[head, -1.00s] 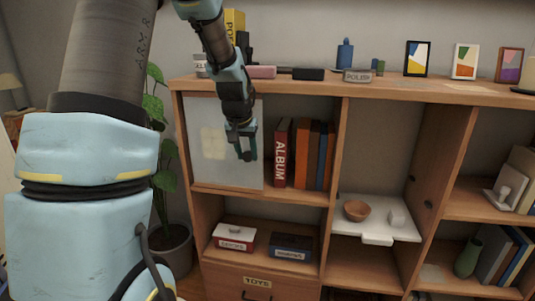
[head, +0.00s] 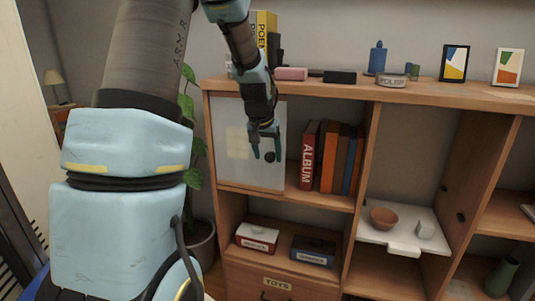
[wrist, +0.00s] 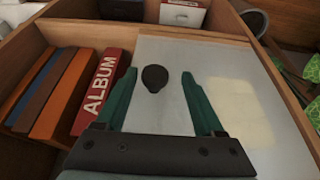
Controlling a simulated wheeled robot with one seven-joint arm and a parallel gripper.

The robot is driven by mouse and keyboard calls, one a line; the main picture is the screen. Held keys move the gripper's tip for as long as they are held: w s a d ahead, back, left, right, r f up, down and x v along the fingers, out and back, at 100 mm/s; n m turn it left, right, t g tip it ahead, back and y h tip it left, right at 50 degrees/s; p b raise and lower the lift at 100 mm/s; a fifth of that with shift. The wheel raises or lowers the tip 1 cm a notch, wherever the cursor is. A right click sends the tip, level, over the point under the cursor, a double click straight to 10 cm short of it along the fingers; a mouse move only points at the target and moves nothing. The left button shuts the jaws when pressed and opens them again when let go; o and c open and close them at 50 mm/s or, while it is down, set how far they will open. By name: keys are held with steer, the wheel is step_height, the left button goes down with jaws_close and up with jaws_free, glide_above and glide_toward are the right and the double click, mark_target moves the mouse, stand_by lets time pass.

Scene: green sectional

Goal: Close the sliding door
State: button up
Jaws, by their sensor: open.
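The sliding door (head: 232,150) is a pale, see-through panel. It covers the left part of the upper left compartment and leaves the right part, with the books, open. A dark round knob (head: 269,157) sits near its right edge. My gripper (head: 266,153) is open in front of the door, with its teal fingers on either side of the knob. In the wrist view the knob (wrist: 154,78) shows between the two spread fingertips, and the door (wrist: 228,95) lies behind them. I cannot tell whether either finger touches the knob.
A red album (head: 306,160) and several books stand in the open part of the compartment. Two small boxes, one red and white (head: 257,238) and one dark (head: 313,250), sit on the shelf below. A plant (head: 192,170) stands to the left of the shelf unit.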

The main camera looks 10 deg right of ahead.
steer(key=b+v, duration=0.1)
steer(key=v, duration=0.9)
steer(key=shift+r, duration=0.4)
steer(key=s+a+f+n+g+y, duration=0.1)
steer(key=s+a+f+n, duration=0.1)
steer(key=s+a+f, duration=0.3)
steer(key=s+a+f+n+g+p, duration=0.1)
steer(key=s+a+f, duration=0.5)
steer(key=s+a, duration=0.3)
steer(key=s, duration=0.3)
steer(key=shift+s+a+n+g+y, duration=0.15)
steer(key=shift+s+n+g+y, duration=0.15)
steer(key=shift+s+n+y, duration=0.1)
